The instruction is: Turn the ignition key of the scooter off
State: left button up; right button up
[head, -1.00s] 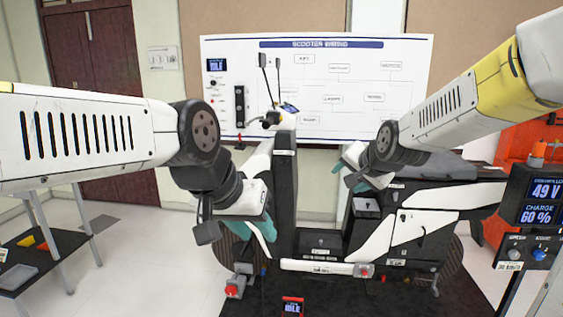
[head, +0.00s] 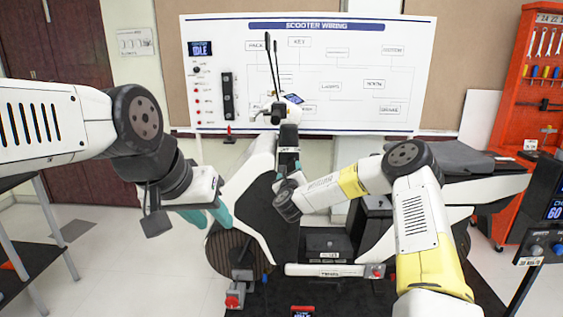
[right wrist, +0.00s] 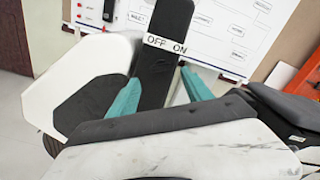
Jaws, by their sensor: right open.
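The scooter (head: 262,205) stands ahead with its dark steering column (head: 288,150) upright. In the right wrist view, a white OFF/ON label (right wrist: 166,44) crosses the dark column (right wrist: 160,75). I cannot make out the ignition key there; it is dark against dark or hidden. My right gripper (head: 283,180) is in front of the column, below the label. In the wrist view its teal fingers (right wrist: 162,78) are apart, one on each side of the column, with nothing between them seen held. My left gripper (head: 208,215) hangs to the left of the scooter front, its teal fingers apart and empty.
A wiring board (head: 330,110) stands behind the scooter. An orange tool rack (head: 535,90) is at the right, with a display stand (head: 550,215) in front of it. A dark table (head: 30,262) is at the left. The seat (head: 435,158) lies right of the column.

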aim_at(290, 161)
jog(key=shift+w, duration=3.95)
grip_shut()
